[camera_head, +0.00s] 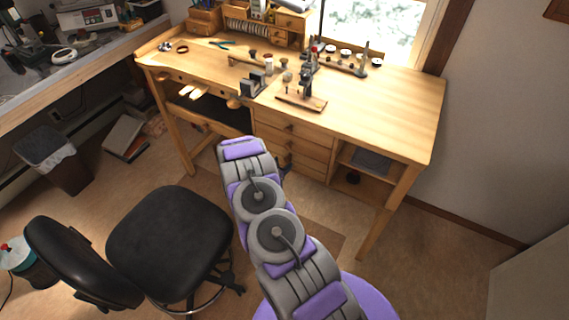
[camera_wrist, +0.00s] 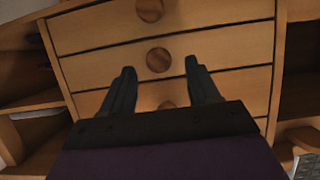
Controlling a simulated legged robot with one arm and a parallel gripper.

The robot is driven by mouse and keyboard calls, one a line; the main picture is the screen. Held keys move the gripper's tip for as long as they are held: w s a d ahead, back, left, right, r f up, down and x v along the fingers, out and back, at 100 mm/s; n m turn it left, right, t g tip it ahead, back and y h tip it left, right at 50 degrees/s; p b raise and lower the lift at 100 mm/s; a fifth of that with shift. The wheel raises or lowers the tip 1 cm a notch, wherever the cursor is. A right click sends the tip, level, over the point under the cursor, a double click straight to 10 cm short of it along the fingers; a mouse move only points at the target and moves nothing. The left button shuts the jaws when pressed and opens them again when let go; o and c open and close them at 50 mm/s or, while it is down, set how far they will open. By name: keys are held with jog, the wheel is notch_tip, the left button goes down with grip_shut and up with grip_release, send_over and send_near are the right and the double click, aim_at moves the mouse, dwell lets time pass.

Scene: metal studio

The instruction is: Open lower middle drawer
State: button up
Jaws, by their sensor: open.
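The workbench's middle drawer stack shows as wooden drawer fronts, one above another, all looking shut. In the wrist view, three round wooden knobs line up: a top knob (camera_wrist: 150,10), a middle knob (camera_wrist: 159,60) and a lower knob (camera_wrist: 167,104), partly hidden by my gripper. My gripper (camera_wrist: 160,68) is open and empty, its dark fingers pointing at the drawer fronts. The middle knob appears between the fingertips, the lower knob between the fingers; no contact is clear. In the head view, the drawer stack (camera_head: 292,140) is partly covered by my arm, which hides most of my gripper.
The wooden workbench (camera_head: 390,100) holds small tools on top. An open shelf (camera_head: 375,180) lies right of the drawers. A black chair (camera_head: 170,240) stands left of my arm. A dark bin (camera_head: 55,160) is farther left. Floor right of the bench is clear.

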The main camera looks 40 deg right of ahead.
aim_at(287, 160)
jog(key=x, duration=0.4)
jog(key=shift+s+d+f, duration=0.1)
jog(key=shift+s, duration=0.05)
jog(key=shift+a, duration=0.3)
jog(key=shift+c, duration=0.3)
jog(key=shift+d, duration=0.2)
jog(key=c, duration=0.6)
grip_shut()
